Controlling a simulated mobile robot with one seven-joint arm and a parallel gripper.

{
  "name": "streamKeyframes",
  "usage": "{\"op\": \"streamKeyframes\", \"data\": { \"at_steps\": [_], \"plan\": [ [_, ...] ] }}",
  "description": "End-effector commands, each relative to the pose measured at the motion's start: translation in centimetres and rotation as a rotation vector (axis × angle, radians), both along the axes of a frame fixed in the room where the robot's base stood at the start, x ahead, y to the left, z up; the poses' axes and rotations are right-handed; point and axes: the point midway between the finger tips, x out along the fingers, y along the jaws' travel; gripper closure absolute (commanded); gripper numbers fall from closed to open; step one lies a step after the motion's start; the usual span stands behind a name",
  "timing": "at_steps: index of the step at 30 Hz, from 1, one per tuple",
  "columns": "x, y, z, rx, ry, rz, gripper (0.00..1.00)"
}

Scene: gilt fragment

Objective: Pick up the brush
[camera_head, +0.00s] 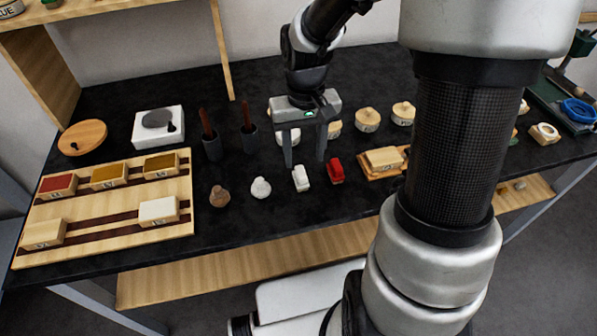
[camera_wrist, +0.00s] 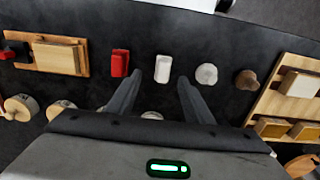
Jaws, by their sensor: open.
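Two long reddish-brown handles, which look like brush handles, stand tilted in dark cups. One handle (camera_head: 207,122) is in the left cup (camera_head: 213,150); the other (camera_head: 247,114) is in the right cup (camera_head: 249,136). I cannot tell which is the task's brush, and their lower ends are hidden in the cups. My gripper (camera_head: 305,162) is open and empty, pointing down to the right of both cups. Its fingertips are above and behind a small white block (camera_head: 300,179), which shows between and beyond the fingers in the wrist view (camera_wrist: 164,68).
A red block (camera_head: 336,171), a pale knob (camera_head: 261,188) and a brown knob (camera_head: 219,197) line the front. A wooden rack (camera_head: 110,208) with coloured blocks lies left. A white slab (camera_head: 158,127) is at back left.

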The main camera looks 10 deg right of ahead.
Motion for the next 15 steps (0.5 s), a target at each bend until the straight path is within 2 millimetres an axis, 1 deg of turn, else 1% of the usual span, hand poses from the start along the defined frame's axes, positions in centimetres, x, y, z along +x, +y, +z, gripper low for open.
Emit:
{"op": "streamKeyframes", "data": {
  "at_steps": [1,3,9,15],
  "plan": [
    [-0.1,0.0,-0.9,0.001,0.003,-0.001,0.53],
    [-0.1,0.0,-1.6,0.0,0.002,-0.001,0.53],
    [0.0,0.2,-2.9,0.0,0.002,0.001,0.53],
    [0.3,0.7,-5.9,0.001,0.003,0.0,0.53]
  ]
}}
